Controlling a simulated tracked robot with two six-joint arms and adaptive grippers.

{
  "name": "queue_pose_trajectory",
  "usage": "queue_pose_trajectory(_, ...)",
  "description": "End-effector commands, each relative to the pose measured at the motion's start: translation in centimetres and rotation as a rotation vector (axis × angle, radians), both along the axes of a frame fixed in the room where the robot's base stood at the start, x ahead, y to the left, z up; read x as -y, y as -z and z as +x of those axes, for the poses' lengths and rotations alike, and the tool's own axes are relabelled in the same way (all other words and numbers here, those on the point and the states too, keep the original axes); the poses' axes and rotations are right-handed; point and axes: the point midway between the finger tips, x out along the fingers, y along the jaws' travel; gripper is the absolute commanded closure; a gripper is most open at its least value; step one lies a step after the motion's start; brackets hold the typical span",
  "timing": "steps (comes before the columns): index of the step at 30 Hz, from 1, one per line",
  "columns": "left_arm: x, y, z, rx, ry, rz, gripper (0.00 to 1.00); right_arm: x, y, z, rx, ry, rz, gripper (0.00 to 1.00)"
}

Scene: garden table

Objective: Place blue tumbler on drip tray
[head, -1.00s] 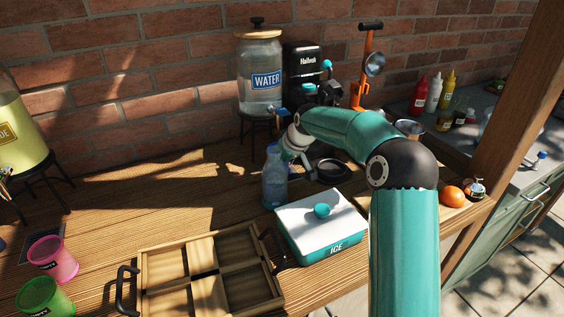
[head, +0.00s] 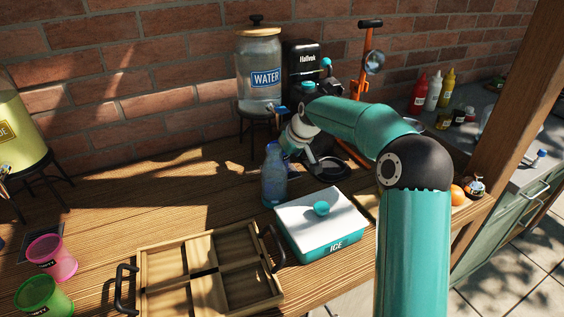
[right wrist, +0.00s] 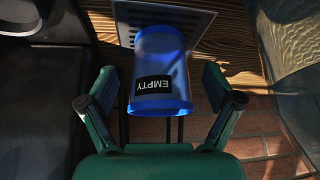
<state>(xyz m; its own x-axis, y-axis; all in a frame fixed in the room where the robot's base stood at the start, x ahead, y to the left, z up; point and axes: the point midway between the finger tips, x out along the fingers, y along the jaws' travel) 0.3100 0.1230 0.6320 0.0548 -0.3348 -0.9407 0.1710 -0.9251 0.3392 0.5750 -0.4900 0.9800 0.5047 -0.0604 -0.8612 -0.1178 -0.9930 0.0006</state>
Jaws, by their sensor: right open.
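The blue tumbler (right wrist: 160,75), with a black "EMPTY" label, stands on a grey slotted drip tray (right wrist: 201,28) in the right wrist view, which looks upside down. My right gripper (right wrist: 162,88) is open, with one finger on each side of the tumbler and a visible gap on both sides. In the head view my right gripper (head: 290,148) is near the water dispenser, beside the bottle; the arm and hand hide the tumbler and that tray. My left gripper is not in view.
A water dispenser (head: 260,75) stands by the wall on a black stand. A clear blue bottle (head: 273,178), an ice box (head: 322,222) and a wooden crate (head: 149,263) are in front. Pink (head: 52,257) and green (head: 43,296) cups stand at left. The left-centre table is free.

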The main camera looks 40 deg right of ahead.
Motion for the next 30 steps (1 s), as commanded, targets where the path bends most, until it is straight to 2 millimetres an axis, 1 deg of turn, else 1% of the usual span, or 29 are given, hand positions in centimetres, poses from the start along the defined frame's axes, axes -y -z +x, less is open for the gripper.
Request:
queue_pose_trajectory(1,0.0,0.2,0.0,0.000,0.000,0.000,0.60,0.0,-1.0,-0.5,0.005,0.001,-0.002,0.10)
queue_pose_trajectory(6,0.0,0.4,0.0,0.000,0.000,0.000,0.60,-0.3,-4.0,-2.3,0.005,0.001,-0.001,0.10)
queue_pose_trajectory(9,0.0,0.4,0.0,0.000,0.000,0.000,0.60,-0.4,-5.6,-3.2,0.004,0.001,-0.001,0.10)
queue_pose_trajectory(13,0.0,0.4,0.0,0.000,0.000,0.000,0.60,-0.5,-7.1,-4.1,0.004,0.001,-0.001,0.10)
queue_pose_trajectory(18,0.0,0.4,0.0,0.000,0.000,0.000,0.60,-0.5,-7.8,-4.6,0.001,0.000,0.000,0.10)
queue_pose_trajectory(30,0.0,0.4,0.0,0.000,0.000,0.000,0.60,-0.5,-7.9,-4.6,0.001,0.001,0.000,0.10)
